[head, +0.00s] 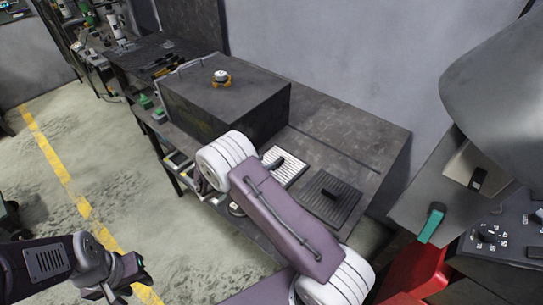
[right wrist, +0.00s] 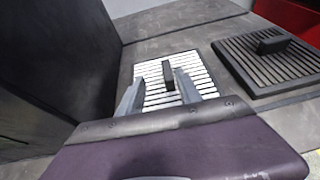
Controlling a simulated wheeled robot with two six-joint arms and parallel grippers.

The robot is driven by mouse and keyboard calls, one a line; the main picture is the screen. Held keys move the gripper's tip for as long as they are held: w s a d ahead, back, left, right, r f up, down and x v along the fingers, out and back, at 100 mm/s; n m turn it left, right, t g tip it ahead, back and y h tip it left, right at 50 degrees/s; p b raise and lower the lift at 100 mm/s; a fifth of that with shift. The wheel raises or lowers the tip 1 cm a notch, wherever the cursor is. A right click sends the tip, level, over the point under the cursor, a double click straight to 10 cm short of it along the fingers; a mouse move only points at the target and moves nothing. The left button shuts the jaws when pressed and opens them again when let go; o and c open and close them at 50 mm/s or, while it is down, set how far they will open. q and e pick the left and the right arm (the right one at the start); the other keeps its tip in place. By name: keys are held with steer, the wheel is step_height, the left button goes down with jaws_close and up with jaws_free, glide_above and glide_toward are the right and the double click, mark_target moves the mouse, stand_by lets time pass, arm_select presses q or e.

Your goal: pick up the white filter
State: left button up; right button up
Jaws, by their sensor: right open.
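The white filter (head: 287,168) is a flat, white ribbed panel with a black handle, lying on the dark bench. It also shows in the right wrist view (right wrist: 199,69), ahead of my right gripper (right wrist: 159,78). That gripper is open and empty; the black handle appears between its two fingers, but I cannot tell if the fingers reach around it.
A dark ribbed panel with a handle (head: 328,198) lies right of the white filter. A large black box (head: 225,105) stands to the left, with a small yellow and white item (head: 221,78) on top. A grey wall (head: 330,50) is behind the bench.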

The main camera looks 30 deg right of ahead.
mark_target(278, 161)
steer(key=s, duration=0.2)
steer(key=a, duration=0.1)
steer(key=shift+s+r, duration=0.35)
steer(key=shift+s, duration=0.05)
steer(key=shift+s+d, duration=0.1)
steer(key=shift+d, duration=0.2)
steer(key=w+d+f, duration=0.2)
steer(key=d, duration=0.1)
steer(key=shift+w+f+p, duration=0.2)
steer(key=shift+w+p, duration=0.15)
steer(key=shift+p, duration=0.05)
steer(key=shift+d, duration=0.2)
steer(key=p+x, duration=0.1)
steer(key=x, duration=0.3)
steer(key=shift+d+f, duration=0.1)
steer(key=shift+f, duration=0.1)
steer(key=shift+w+f, duration=0.1)
steer(key=shift+w, duration=0.05)
steer(key=c, duration=0.4)
jaws_close()
arm_select(q)
steer(key=shift+s+a+r, duration=0.1)
steer(key=shift+s+r, duration=0.95)
steer(key=shift+r, duration=0.15)
